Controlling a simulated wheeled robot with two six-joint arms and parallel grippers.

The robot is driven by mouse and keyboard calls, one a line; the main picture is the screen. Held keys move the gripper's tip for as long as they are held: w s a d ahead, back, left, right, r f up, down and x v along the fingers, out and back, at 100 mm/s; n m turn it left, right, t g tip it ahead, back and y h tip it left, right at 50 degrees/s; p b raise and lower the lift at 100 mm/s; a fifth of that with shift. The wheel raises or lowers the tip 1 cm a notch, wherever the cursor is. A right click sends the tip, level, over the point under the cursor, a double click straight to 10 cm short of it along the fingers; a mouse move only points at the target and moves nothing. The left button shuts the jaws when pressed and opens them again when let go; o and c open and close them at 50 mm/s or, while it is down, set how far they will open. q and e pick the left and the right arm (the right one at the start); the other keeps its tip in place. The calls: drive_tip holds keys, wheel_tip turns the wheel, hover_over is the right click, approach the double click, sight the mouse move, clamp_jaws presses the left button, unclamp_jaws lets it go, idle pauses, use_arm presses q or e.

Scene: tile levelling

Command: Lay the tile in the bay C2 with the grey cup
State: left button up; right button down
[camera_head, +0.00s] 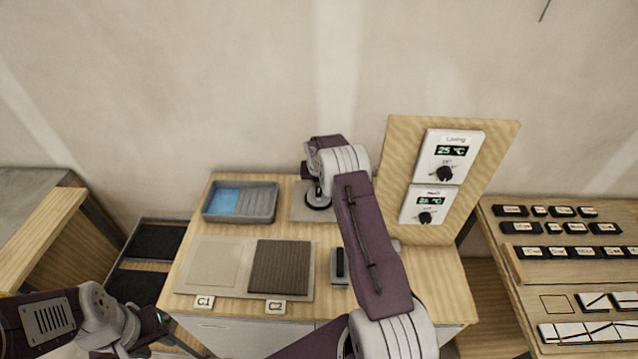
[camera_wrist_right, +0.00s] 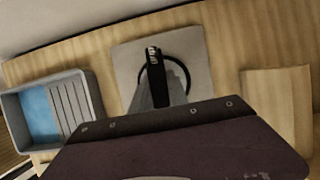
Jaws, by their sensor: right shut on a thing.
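The square grey tile (camera_head: 299,205) is at the back of the bench, also in the right wrist view (camera_wrist_right: 196,48). The grey cup (camera_wrist_right: 187,82), with a black rim, is over the tile's face, partly hidden by its black handle. My right gripper (camera_head: 311,184) is shut on the cup; its fingertips are mostly hidden. I cannot tell whether the tile rests on the bench. Bay C2 (camera_head: 280,268) holds a dark brown ribbed bed with no tile on it. My left gripper (camera_head: 148,332) is low at the left, away from these; its jaws are unclear.
Bay C1 (camera_head: 212,262) has a smooth beige surface. A grey tray (camera_head: 262,206) with a blue patch stands behind the bays. A black-handled tool (camera_head: 340,263) lies right of C2. A board with two thermostats (camera_head: 394,150) stands at the back right. My right arm crosses the bench's right half.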

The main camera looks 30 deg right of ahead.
sight(318, 188)
drive_tip(key=shift+w+f, duration=0.1)
idle(0.3)
drive_tip(key=c, duration=1.2)
unclamp_jaws()
drive_tip(key=b+v, duration=0.2)
drive_tip(key=v, duration=0.6)
drive_tip(key=shift+a+b, duration=0.1)
drive_tip(key=shift+b, duration=0.25)
drive_tip(key=shift+s+a+r, duration=0.1)
drive_tip(key=shift+s+r, duration=0.2)
drive_tip(key=shift+r, duration=0.25)
drive_tip(key=shift+w+f, duration=0.1)
